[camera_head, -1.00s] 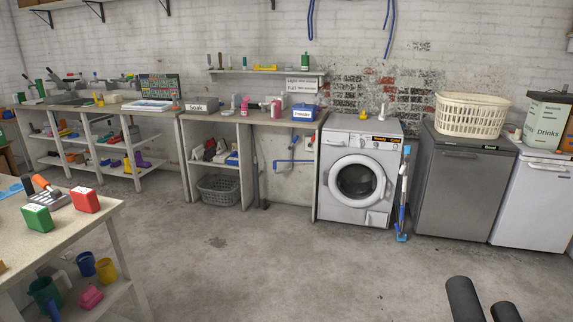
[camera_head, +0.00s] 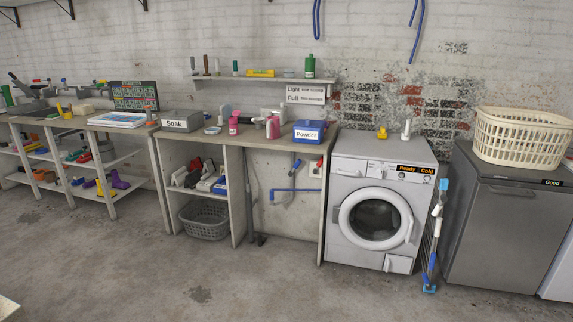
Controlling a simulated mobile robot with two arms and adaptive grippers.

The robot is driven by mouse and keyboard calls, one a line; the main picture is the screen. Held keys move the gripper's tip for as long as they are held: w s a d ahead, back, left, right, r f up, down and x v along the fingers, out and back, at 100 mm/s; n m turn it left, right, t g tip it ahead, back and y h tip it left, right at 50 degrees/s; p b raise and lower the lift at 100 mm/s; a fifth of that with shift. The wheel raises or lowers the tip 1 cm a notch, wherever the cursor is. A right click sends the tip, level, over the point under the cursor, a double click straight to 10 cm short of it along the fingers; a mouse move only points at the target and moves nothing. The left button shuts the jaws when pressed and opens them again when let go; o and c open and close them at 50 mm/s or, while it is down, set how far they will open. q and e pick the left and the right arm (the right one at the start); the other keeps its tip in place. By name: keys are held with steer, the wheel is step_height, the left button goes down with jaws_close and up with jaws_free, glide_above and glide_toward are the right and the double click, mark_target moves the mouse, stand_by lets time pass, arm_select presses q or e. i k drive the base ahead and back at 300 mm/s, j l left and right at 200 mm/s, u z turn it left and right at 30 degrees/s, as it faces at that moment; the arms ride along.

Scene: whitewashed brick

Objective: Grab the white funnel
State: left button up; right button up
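A small white object (camera_head: 406,130) with a narrow upright top stands on the washing machine (camera_head: 345,149), toward the right of its top. It looks like the white funnel, but it is too small to be certain. A yellow item (camera_head: 382,133) stands to its left on the same top. Neither of my grippers is in view.
A grey fridge (camera_head: 490,225) with a cream basket (camera_head: 520,140) stands to the right. A blue and white mop-like tool (camera_head: 435,235) leans between it and the washer. A counter (camera_head: 270,143) with bottles and boxes stands left. The concrete floor (camera_head: 270,292) in front is clear.

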mark_target(258, 121)
steer(key=i, duration=1.7)
steer(key=i+j, duration=0.1)
steer(key=i, duration=1.65)
steer(key=l+z, duration=0.05)
steer(key=l, duration=0.05)
